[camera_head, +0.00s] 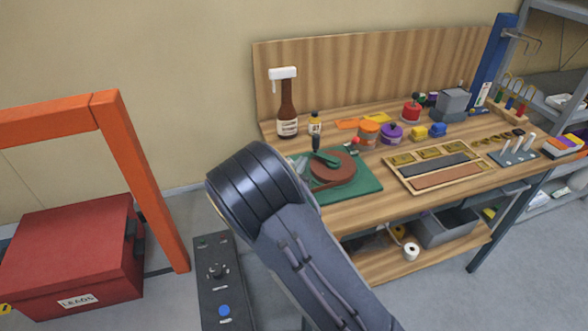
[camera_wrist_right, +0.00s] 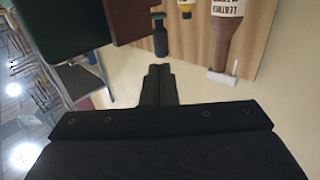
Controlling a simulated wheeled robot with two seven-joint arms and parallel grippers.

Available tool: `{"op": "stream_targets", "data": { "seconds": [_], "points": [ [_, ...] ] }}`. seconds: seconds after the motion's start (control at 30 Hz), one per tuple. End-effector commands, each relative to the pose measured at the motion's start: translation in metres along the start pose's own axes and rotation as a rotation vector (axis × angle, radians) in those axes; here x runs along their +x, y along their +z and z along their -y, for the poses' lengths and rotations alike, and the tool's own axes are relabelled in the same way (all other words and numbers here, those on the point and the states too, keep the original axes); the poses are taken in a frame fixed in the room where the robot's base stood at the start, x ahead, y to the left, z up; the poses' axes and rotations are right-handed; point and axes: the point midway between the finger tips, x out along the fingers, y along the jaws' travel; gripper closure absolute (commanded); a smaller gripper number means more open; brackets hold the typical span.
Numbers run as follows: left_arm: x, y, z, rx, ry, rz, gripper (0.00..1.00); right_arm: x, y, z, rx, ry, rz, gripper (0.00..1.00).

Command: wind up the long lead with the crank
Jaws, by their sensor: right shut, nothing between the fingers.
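A red-brown drum (camera_head: 338,168) lies on a green base (camera_head: 368,186) at the bench's front left. A green crank arm (camera_head: 326,159) lies over the drum, with a dark upright handle (camera_head: 316,143) at its end. The drum (camera_wrist_right: 130,18), base (camera_wrist_right: 70,30) and handle (camera_wrist_right: 160,38) also show in the right wrist view. My right gripper (camera_wrist_right: 160,72) is shut and empty, apart from the handle. In the head view my own dark arm hides it. I cannot make out the long lead. My left gripper is out of view.
A brown bottle (camera_head: 287,108) stands behind the base. Small pots and a wooden tray (camera_head: 405,178) occupy the bench to the right. A red box marked LEADS (camera_head: 78,300) and an orange frame (camera_head: 140,180) stand at left.

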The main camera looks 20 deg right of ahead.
Motion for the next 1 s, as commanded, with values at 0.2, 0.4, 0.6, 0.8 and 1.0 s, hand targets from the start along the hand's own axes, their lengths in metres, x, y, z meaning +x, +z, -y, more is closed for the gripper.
{"op": "stream_targets", "data": {
  "seconds": [0.2, 0.4, 0.6, 0.8, 1.0],
  "points": [
    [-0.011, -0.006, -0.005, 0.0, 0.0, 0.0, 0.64, 0.044, -0.002, 0.0, -0.001, 0.001, -0.001, 1.0],
    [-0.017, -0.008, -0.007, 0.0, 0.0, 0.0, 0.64, 0.067, -0.001, 0.0, -0.001, -0.001, 0.0, 1.0],
    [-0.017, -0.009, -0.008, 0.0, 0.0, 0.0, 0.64, 0.074, 0.0, 0.0, 0.001, -0.001, 0.0, 1.0],
    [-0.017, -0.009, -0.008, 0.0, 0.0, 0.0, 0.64, 0.074, 0.0, 0.001, 0.001, -0.001, 0.0, 1.0],
    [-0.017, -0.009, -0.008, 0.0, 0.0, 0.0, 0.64, 0.074, 0.0, 0.001, 0.003, 0.012, 0.0, 1.0]
  ]
}}
